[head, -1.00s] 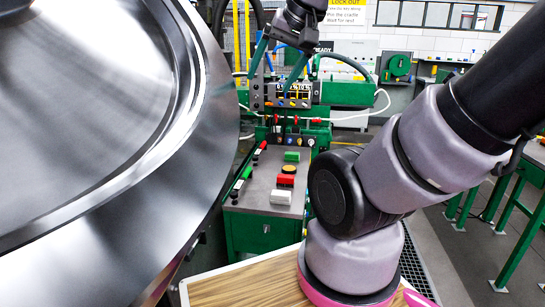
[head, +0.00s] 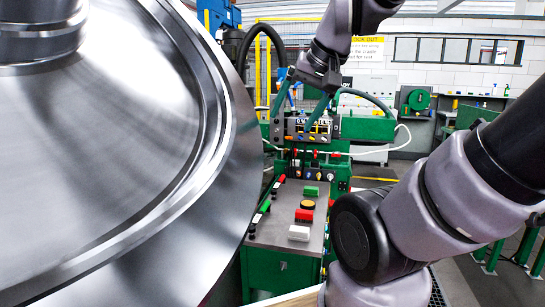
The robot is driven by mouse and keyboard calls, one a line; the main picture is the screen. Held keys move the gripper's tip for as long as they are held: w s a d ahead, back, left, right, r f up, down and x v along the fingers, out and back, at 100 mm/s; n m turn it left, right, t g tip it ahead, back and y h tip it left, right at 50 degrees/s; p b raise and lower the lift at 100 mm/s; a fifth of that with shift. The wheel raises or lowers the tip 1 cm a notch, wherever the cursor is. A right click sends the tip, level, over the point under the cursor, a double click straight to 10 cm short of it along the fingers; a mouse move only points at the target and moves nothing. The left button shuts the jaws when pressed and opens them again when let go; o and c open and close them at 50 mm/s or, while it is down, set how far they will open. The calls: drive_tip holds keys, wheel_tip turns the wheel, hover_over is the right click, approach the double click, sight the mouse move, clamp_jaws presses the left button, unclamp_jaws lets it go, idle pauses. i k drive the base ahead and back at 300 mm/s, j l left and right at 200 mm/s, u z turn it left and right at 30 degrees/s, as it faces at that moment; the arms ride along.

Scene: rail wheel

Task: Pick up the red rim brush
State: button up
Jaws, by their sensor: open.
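A small red block-shaped item (head: 304,215), which looks like the red rim brush, lies on the grey top of a green cabinet (head: 272,240). Bristles are too small to make out.
A large shiny steel wheel (head: 110,150) fills the left side, close to the cabinet. A green block (head: 311,191) and several small coloured items lie along the cabinet top. A panel with switches (head: 310,130) stands behind. My arm covers the right side.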

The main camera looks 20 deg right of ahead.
sight(301, 216)
drive_tip(key=i+l+z, duration=0.55)
drive_tip(key=i+z, duration=0.2)
drive_tip(key=i, duration=0.05)
